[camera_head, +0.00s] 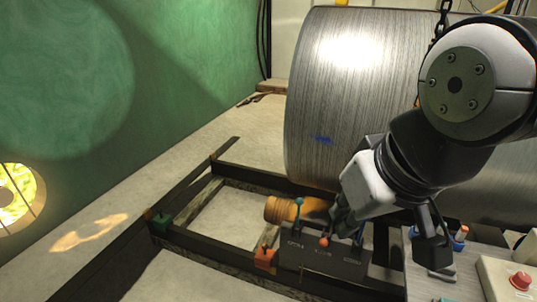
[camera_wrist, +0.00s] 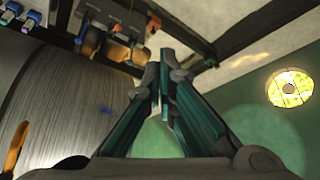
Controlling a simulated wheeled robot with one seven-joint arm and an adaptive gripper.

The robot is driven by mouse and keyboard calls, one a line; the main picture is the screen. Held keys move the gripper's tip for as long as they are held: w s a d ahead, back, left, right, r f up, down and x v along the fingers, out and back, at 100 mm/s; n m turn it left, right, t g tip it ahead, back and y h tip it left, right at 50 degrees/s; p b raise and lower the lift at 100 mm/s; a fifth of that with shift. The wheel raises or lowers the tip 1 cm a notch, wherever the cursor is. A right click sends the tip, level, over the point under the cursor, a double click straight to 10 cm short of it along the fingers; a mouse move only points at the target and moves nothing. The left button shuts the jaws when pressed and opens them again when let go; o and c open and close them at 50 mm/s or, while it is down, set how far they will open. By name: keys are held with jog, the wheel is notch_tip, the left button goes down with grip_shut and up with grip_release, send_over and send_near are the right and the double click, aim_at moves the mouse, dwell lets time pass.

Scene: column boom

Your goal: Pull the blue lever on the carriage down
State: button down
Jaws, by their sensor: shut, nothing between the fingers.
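The carriage's dark panel (camera_head: 318,262) is at the lower middle of the head view and carries a row of levers. A lever with a teal-blue ball top (camera_head: 299,202) stands upright at the left. A red-knobbed lever (camera_head: 323,242) sits right of it, low. A blue shaft (camera_head: 360,235) shows further right, partly hidden by my gripper. My gripper (camera_head: 338,222) is shut and empty, over the panel between the teal-topped lever and the blue shaft. In the wrist view its dark teal fingers (camera_wrist: 165,92) are together. I cannot tell whether it touches a lever.
A large ribbed metal drum (camera_head: 335,110) stands behind the panel. An orange cylinder (camera_head: 283,210) lies just behind the levers. Dark rails (camera_head: 195,243) carry a green block (camera_head: 160,222) and a red block (camera_head: 265,257). A console with a red button (camera_head: 520,280) stands at right.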

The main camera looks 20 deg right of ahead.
aim_at(361, 231)
jog(key=w+d+f+g+h+b, duration=0.2)
jog(key=w+d+f+h+b, duration=0.4)
jog(key=w+f, duration=0.8)
jog(key=w+d+f+m+g+h+b, duration=0.1)
jog(key=w+d+f+g+h+b, duration=0.2)
jog(key=w+d+f+b, duration=1)
jog(key=w+d+f+g+h+b, duration=0.3)
jog(key=w+d+f+h+b, duration=0.5)
jog(key=w+f, duration=0.7)
notch_tip(361, 231, down, 5)
jog(key=shift+d+r+m+h+b, duration=0.1)
jog(key=shift+d+m+h+b, duration=0.3)
jog(key=shift+d+b, duration=0.65)
jog(key=shift+s, duration=0.1)
jog(key=s+d+b, duration=0.2)
jog(key=d, duration=0.8)
jog(key=shift+s+a, duration=0.6)
jog(key=shift+a, duration=0.2)
jog(key=shift+s+a, duration=0.55)
jog(key=shift+a, duration=0.2)
